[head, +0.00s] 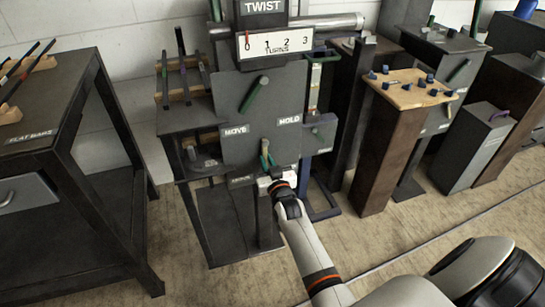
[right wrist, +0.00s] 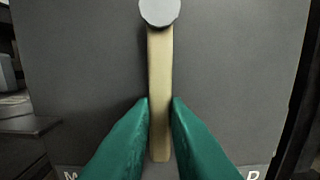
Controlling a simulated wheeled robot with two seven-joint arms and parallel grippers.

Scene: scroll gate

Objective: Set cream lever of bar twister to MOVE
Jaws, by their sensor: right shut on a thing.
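The bar twister is a dark grey machine with a front plate (head: 232,98) under a TWIST sign (head: 263,7). Its cream lever (right wrist: 160,75) hangs from a round grey pivot (right wrist: 160,10) in the right wrist view and points straight down there. In the head view the lever is mostly hidden by my right gripper (head: 266,160). The green fingers of my right gripper (right wrist: 160,112) are shut on the lever's lower part, one each side. My left gripper is out of view.
A dark green handle (head: 254,95) slants on the plate above the lever. A turns scale (head: 274,43) has a red pointer near 0. A dark rack table (head: 75,125) stands left. A brown pedestal with a pegged wooden top (head: 410,88) stands right.

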